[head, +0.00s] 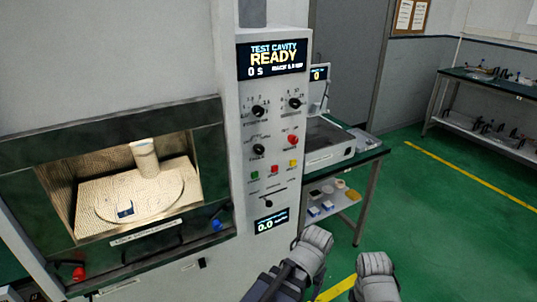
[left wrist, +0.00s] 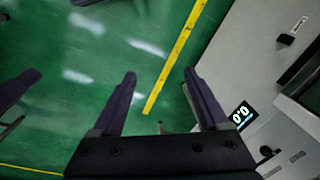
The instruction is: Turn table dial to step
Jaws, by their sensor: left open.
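The control panel (head: 274,180) stands upright in the head view, with three black dials: upper left (head: 258,111), upper right (head: 295,103) and lower left (head: 258,150). Their small labels are too blurred to read surely, so I cannot tell which is the table dial. My left gripper (left wrist: 160,76) is open and empty in the left wrist view, above the green floor and beside the panel's lower display (left wrist: 242,115). It is apart from the dials. A purple finger-like part (left wrist: 18,90) at the left edge may belong to my right gripper; its opening is unclear.
Left of the panel is a lit cavity (head: 65,190) with a round turntable (head: 165,205) and a pale cylinder (head: 145,162). Red (head: 78,272) and blue (head: 217,224) knobs stick out below it. Green floor is open beyond.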

